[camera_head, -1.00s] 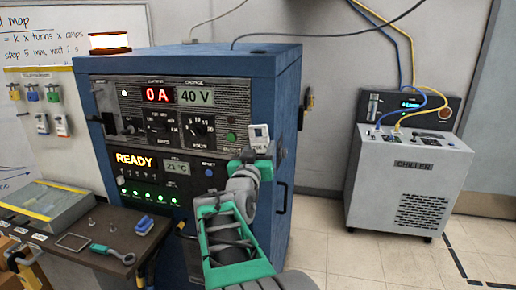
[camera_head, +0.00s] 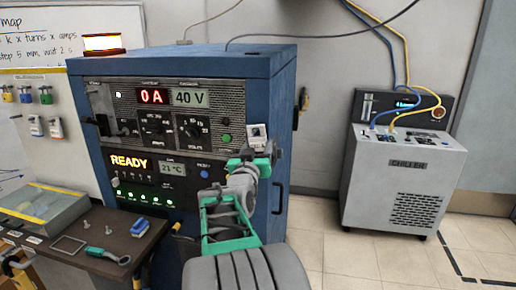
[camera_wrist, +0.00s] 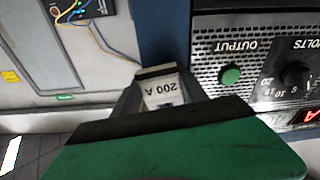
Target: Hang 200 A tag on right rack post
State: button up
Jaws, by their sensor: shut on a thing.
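The white 200 A tag (camera_head: 257,131) is at the end of my raised arm, in front of the blue rack's upper right front. The right front post of the blue rack (camera_head: 282,91) stands just right of and behind the tag in the head view. I cannot tell whether the tag touches it. Any hook behind the tag is hidden.
The rack panel shows 0 A, 40 V and READY. A dark table (camera_head: 130,246) with small tools stands at lower left. Other tags hang on the whiteboard (camera_head: 75,137). A chiller (camera_head: 402,180) with cables stands right, with open floor between it and the rack.

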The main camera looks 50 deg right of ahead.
jog(key=o, duration=1.2)
jog(key=shift+c, duration=0.2)
jog(key=shift+c, duration=0.7)
jog(key=shift+o, duration=1.1)
jog(key=shift+a, duration=0.15)
